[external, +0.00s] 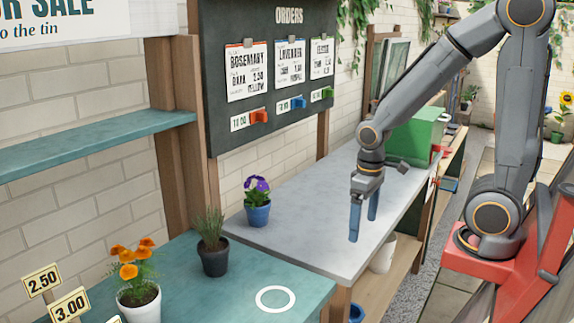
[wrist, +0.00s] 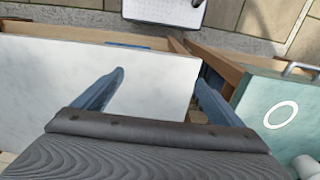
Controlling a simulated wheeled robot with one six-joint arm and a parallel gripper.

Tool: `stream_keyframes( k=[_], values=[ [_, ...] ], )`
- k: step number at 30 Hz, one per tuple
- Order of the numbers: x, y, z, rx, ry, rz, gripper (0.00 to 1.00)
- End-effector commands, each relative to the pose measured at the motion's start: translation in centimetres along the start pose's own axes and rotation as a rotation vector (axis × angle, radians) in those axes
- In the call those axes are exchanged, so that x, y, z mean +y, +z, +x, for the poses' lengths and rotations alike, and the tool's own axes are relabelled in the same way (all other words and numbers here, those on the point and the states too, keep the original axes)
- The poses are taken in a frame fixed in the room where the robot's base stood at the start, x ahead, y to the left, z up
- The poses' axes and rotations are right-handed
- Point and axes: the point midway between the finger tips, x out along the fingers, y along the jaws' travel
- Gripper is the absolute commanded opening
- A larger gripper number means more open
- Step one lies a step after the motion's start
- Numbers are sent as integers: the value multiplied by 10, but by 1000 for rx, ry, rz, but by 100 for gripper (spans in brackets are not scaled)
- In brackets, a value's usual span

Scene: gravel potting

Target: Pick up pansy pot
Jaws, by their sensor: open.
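The pansy pot (external: 258,214) is a small blue pot with purple and white flowers. It stands upright on the pale grey counter, near its left end by the wall. My gripper (external: 363,229) hangs fingers-down over the front part of the same counter, to the right of the pansy pot and clearly apart from it. Its two blue fingers are spread with nothing between them. In the wrist view my gripper (wrist: 159,76) is also open and empty above the counter's edge. The pansy pot does not show in that view.
A dark pot (external: 214,260) with a grey-green plant and a white pot (external: 140,305) with orange flowers stand on the teal counter (external: 190,298). A white ring (external: 275,299) marks that counter. A green box (external: 428,130) stands at the back. The grey counter's middle (external: 310,200) is clear.

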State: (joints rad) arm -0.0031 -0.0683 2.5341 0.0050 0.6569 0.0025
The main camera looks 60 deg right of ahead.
Motion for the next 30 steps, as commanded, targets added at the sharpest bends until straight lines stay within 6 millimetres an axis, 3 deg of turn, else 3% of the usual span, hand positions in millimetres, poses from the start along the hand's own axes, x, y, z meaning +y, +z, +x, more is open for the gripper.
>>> stream_keyframes(
  k=[8, 14, 23, 26, 30],
  values=[
    [0, -1, -38, 3, 0, 0, 91],
    [-1, -26, -46, -4, -6, 94, 91],
    [-1, -82, -60, -10, -17, 297, 91],
    [-1, -107, -64, -13, -23, 391, 91],
    [-1, -156, -69, -22, -34, 577, 91]
  ],
)
